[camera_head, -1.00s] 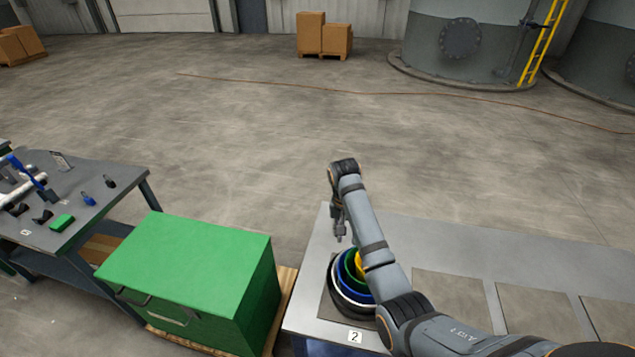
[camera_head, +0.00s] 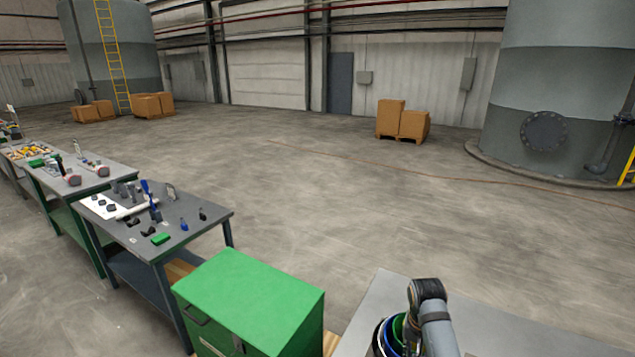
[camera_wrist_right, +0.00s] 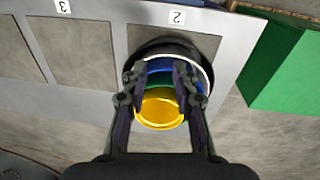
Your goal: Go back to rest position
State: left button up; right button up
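My right gripper (camera_wrist_right: 158,72) is open in the right wrist view, its two fingers spread apart. It hangs over a stack of nested round rings or bowls, with yellow (camera_wrist_right: 161,112), green, blue, white and black rims. The stack lies beyond the fingers, on the square marked 2 of a grey table (camera_wrist_right: 222,97). In the head view my right arm's wrist (camera_head: 428,292) is at the bottom edge, and the nested stack (camera_head: 396,330) shows partly beside it. The fingers are hard to make out there. My left gripper is in neither view.
A green cabinet (camera_head: 250,295) stands left of the grey table. Workbenches with tools (camera_head: 165,222) and parts stretch to the left. Cardboard boxes (camera_head: 402,120) and a large tank (camera_head: 560,90) are at the back. The floor between is clear.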

jog(key=s+n+t, duration=0.4)
jog(key=s+n, duration=0.2)
jog(key=s, duration=1.5)
notch_tip(320, 180, down, 33)
jog(key=s+d+g+b, duration=0.2)
jog(key=b, duration=0.5)
pick_arm(q)
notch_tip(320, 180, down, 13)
jog(key=b, duration=0.6)
pick_arm(e)
jog(key=s+d+f, duration=0.1)
jog(key=s+f, duration=1.7)
jog(key=f, duration=0.4)
jog(key=shift+s+d+f+g, duration=0.2)
jog(key=shift+s+f+g, duration=0.05)
jog(key=shift+f+g, duration=0.15)
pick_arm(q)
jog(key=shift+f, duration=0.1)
